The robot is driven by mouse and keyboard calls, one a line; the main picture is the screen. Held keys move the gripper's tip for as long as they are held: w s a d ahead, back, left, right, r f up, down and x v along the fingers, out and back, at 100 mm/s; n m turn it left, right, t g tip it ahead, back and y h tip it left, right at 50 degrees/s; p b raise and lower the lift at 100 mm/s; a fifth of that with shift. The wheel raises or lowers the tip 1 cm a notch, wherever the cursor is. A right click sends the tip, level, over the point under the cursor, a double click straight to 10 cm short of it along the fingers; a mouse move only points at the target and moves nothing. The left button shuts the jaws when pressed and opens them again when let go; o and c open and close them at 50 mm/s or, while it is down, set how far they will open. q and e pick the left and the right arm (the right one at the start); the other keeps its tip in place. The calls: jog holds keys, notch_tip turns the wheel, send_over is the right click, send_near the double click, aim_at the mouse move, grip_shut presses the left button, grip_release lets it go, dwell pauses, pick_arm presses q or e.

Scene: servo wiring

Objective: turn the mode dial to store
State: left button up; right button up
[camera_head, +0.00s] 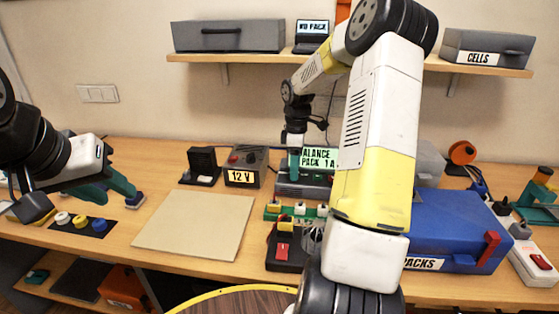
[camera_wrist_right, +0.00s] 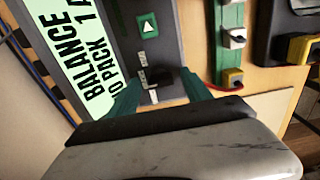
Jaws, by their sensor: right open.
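The charger (camera_head: 288,188) stands on the bench with a lit green screen (camera_head: 319,158), which reads BALANCE and NO PACK 1A in the right wrist view (camera_wrist_right: 78,62). A dark mode dial (camera_wrist_right: 172,86) sits on its face beside small white labels too small to read. My right gripper (camera_wrist_right: 160,94) is open, its green fingers on either side of the dial; I cannot tell whether they touch it. In the head view this gripper (camera_head: 293,165) points down at the charger, where the dial is hidden. My left gripper (camera_head: 112,190) appears open and empty at the left.
A 12 V supply (camera_head: 244,167) stands left of the charger, with a bare beige mat (camera_head: 195,222) in front. A blue case (camera_head: 450,225) lies to the right, partly behind my right arm. Coloured caps (camera_head: 80,222) sit near my left gripper. A shelf (camera_head: 350,64) hangs above.

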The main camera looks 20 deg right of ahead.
jog(key=shift+f, duration=0.1)
jog(key=shift+c, duration=0.3)
grip_shut()
jog(key=shift+m, duration=0.3)
jog(key=m, duration=0.5)
jog(key=shift+a+m, duration=0.1)
jog(key=shift+m, duration=0.2)
jog(key=m, duration=0.5)
jog(key=shift+s+m, duration=0.1)
jog(key=shift+m, duration=0.2)
jog(key=shift+o, duration=0.3)
grip_release()
